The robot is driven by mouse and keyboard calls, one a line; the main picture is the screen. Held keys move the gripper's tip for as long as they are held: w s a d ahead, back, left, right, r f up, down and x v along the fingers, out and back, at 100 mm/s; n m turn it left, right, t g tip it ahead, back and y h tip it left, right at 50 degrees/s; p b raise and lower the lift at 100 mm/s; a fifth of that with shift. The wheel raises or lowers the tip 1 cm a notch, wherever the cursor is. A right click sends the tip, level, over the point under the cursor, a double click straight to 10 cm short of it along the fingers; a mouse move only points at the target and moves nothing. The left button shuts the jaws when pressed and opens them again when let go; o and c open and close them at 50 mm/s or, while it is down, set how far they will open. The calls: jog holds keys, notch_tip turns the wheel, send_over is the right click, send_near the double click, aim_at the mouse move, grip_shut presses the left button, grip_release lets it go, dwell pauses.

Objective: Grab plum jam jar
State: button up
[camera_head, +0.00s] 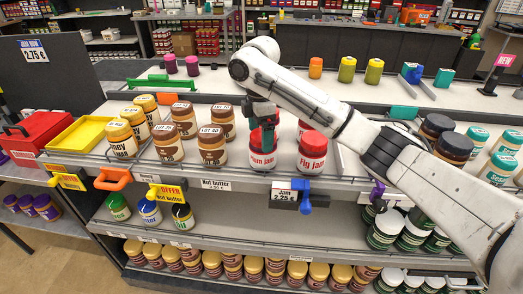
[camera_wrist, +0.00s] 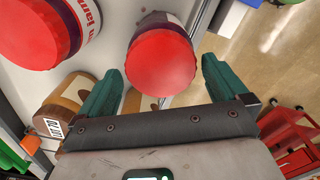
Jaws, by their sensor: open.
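The plum jam jar (camera_head: 263,158), red-lidded with a white label, stands at the front of the upper shelf, left of the fig jam jar (camera_head: 312,153). My gripper (camera_head: 265,133) is above and just behind its lid. In the wrist view, my gripper (camera_wrist: 158,82) is open, with its two teal fingers apart. A red lid (camera_wrist: 161,60) lies in front of and between the fingers, apparently the plum jam jar's. I see no contact. A second red-lidded jar (camera_wrist: 40,30), its label partly readable as "jam", is at the upper left.
Brown-lidded nut butter jars (camera_head: 213,146) stand close on the left. Dark-lidded jars (camera_head: 453,148) are at the right. A wire rail and price tags, including the jam tag (camera_head: 286,194), line the front edge. The white shelf behind has free room.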

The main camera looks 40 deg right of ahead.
jog(key=shift+s+d+f+p, duration=0.2)
jog(key=shift+f+p, duration=0.2)
jog(key=shift+f, duration=1.15)
jog(key=shift+s+d+f+p, duration=0.15)
jog(key=shift+f+p, duration=0.2)
jog(key=shift+f, duration=1.2)
jog(key=shift+w, duration=0.1)
jog(key=shift+c, duration=0.3)
jog(key=c, duration=1)
jog(key=shift+r, duration=0.1)
jog(key=shift+c, duration=0.8)
jog(key=shift+r, duration=0.15)
